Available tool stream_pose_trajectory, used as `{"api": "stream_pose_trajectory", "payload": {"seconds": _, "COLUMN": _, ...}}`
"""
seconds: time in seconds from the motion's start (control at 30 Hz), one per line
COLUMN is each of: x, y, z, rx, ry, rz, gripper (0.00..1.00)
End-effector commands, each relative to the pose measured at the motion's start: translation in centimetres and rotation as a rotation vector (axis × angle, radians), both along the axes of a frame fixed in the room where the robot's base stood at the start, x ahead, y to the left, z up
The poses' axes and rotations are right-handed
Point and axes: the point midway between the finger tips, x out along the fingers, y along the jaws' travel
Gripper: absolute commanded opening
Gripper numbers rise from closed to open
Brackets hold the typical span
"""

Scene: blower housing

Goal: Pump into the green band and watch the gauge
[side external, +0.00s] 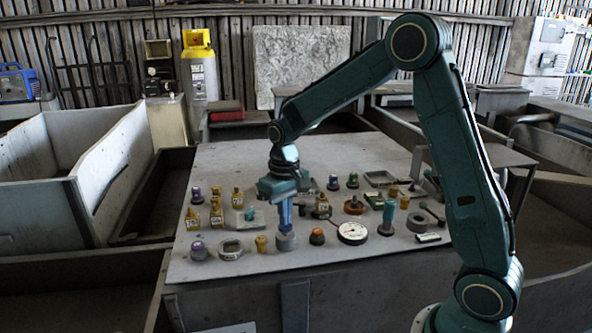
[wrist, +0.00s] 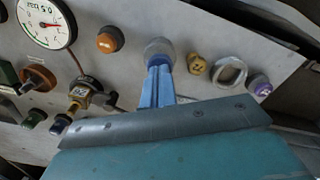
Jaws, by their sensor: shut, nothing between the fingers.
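The gauge (side external: 352,233) is a round white dial lying on the panel, to the right of my gripper. The fingertips (wrist: 159,68) are at a short grey round knob (side external: 286,243), which also shows in the wrist view (wrist: 158,46). The fingers partly hide its top, and I cannot tell whether they press it.
An orange knob (side external: 317,237) stands between the grey knob and the gauge. A yellow knob (side external: 262,244) and a grey ring (side external: 230,249) are to the left. Several yellow valves (side external: 216,215) and a teal upright handle (side external: 388,215) stand on the panel (side external: 200,268).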

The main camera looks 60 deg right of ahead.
Motion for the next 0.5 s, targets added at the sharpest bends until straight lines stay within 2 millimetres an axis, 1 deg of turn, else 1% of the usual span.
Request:
{"api": "stream_pose_trajectory", "payload": {"seconds": 0.3, "x": 0.0, "y": 0.0, "z": -0.06, "rx": 0.0, "ry": 0.0, "rz": 0.0, "gripper": 0.0}}
{"api": "stream_pose_trajectory", "payload": {"seconds": 0.5, "x": 0.01, "y": 0.0, "z": -0.48, "rx": 0.0, "ry": 0.001, "rz": 0.0, "gripper": 0.0}}
